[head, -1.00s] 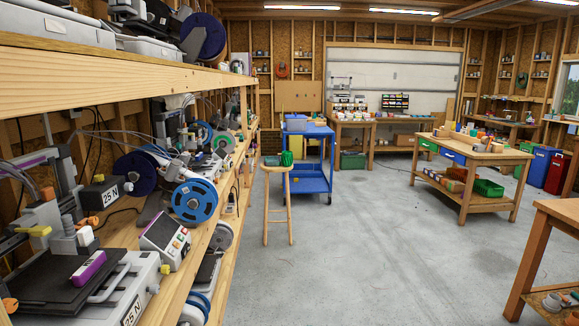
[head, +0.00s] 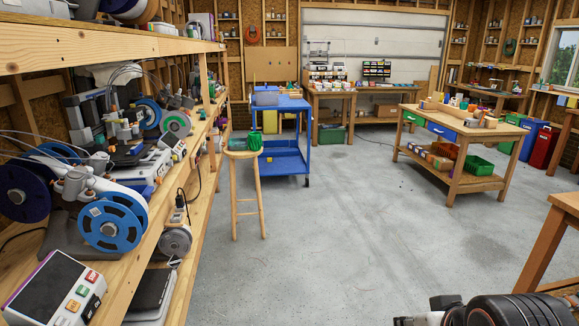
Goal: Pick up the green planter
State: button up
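A small ribbed green object, which looks like the green planter (head: 254,141), stands on top of a wooden stool (head: 245,154). The stool is left of the middle in the head view, in front of the blue cart. A teal item (head: 236,144) sits beside the planter on the stool. Part of my dark arm shows at the bottom right corner. My gripper's fingers are not visible, and nothing of mine is near the stool.
Printer shelves (head: 205,150) run along the left, near the stool. A blue cart (head: 280,105) stands behind the stool. A workbench (head: 470,135) with a green bin (head: 479,166) is at right, and a wooden table (head: 548,245) nearer right. The middle floor is clear.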

aim_at(255, 140)
jog(key=i+j, duration=0.1)
jog(key=i, duration=0.95)
jog(key=i+j, duration=0.15)
jog(key=i, duration=0.85)
jog(key=i+j+z, duration=0.25)
jog(key=i+j, duration=0.2)
jog(key=j, duration=0.15)
jog(key=i+j+z, duration=0.2)
jog(key=i+j, duration=0.15)
jog(key=j, duration=0.3)
jog(key=i+j+z, duration=0.25)
jog(key=j, duration=0.45)
jog(key=i, duration=0.1)
